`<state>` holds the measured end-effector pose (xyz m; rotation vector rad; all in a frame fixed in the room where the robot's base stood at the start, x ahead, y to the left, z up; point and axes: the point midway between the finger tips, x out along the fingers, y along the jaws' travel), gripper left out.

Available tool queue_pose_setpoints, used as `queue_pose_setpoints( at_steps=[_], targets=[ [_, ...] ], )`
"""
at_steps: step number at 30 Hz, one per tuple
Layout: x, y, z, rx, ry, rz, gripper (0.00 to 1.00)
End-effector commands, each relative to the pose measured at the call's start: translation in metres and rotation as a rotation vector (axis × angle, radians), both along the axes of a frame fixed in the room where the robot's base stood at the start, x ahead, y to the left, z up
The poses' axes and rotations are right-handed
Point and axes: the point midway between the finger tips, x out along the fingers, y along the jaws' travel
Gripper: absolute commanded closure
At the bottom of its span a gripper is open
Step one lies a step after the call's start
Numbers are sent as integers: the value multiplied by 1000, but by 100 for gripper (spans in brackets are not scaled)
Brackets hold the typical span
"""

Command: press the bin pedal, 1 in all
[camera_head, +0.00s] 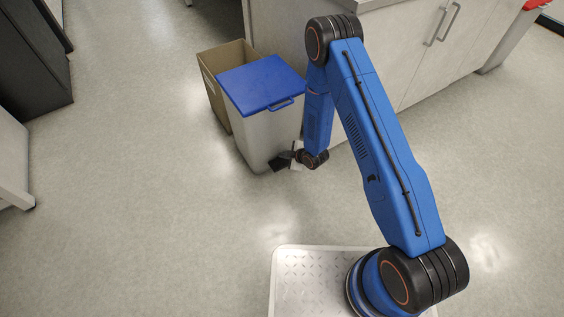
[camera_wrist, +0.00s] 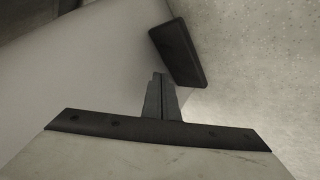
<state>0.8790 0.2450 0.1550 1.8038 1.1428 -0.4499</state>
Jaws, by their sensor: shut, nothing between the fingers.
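The grey bin (camera_head: 250,130) stands upright on the floor with its blue lid (camera_head: 262,84) closed. Its pale wall (camera_wrist: 90,65) fills the left of the wrist view. The black pedal (camera_wrist: 178,52) is a dark slab low at the bin's front, just beyond and right of my fingertips. My gripper (camera_wrist: 158,76) is shut and empty, with its fingers pointing towards the pedal. I cannot tell whether the tips touch it. In the head view my arm reaches down to the bin's lower right front, where the dark parts of the pedal and gripper are hard to tell apart.
An open brown box (camera_head: 212,88) stands directly behind and left of the bin. A cabinet (camera_head: 400,60) with pale doors is close behind on the right. The floor (camera_head: 130,190) to the left and in front is clear.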

Motion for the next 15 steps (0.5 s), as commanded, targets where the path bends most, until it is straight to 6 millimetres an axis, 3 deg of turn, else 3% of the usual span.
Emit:
queue_pose_setpoints(
  at_steps=[6,15],
  targets=[
    [0,0,-15,-1,-1,1,100],
    [0,0,-18,-1,-1,1,100]
  ],
)
